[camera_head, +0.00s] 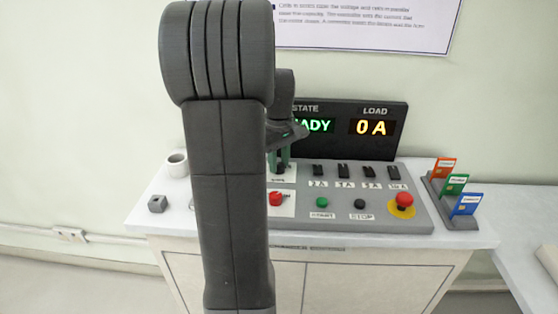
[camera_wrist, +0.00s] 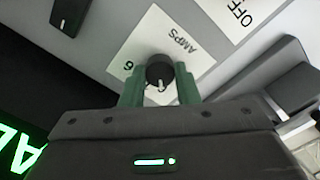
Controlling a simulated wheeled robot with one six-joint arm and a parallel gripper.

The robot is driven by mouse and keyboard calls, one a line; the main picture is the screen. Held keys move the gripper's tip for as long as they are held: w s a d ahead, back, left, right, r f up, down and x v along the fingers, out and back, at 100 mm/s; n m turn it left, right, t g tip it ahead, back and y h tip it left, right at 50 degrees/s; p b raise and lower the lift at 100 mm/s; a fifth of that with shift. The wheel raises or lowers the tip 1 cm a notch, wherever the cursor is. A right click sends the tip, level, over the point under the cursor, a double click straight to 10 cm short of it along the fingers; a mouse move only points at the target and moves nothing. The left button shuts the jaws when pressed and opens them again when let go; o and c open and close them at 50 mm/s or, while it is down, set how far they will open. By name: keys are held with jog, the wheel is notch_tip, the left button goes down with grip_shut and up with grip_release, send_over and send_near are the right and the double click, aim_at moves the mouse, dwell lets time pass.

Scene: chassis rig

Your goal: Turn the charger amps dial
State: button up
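The amps dial (camera_wrist: 160,69) is a small round black knob on a white plate (camera_wrist: 140,42) marked AMPS in the wrist view. A white pointer mark shows on its lower side, towards my gripper. One numeral shows at its left; other scale marks are hidden. My gripper (camera_wrist: 161,80) has its two green fingers on either side of the dial, very close to it. I cannot tell if they touch it.
The grey panel (camera_head: 412,213) carries several black switches, a red knob (camera_head: 276,199), a green button (camera_head: 322,202) and a red emergency stop (camera_head: 404,200). Behind it stands a display (camera_head: 345,146) reading LOAD 0 A.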

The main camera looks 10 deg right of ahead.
aim_at(279, 165)
jog(key=shift+r+m+p, duration=0.1)
jog(key=shift+m+p, duration=0.2)
jog(key=m+p, duration=0.2)
jog(key=m, duration=0.1)
jog(key=shift+r+p, duration=0.1)
jog(key=shift+p, duration=0.2)
jog(key=shift+m+p, duration=1.1)
jog(key=shift+m, duration=1.4)
jog(key=o, duration=1)
notch_tip(279, 165, up, 14)
jog(key=shift+f+p, duration=0.25)
jog(key=shift+p, duration=0.45)
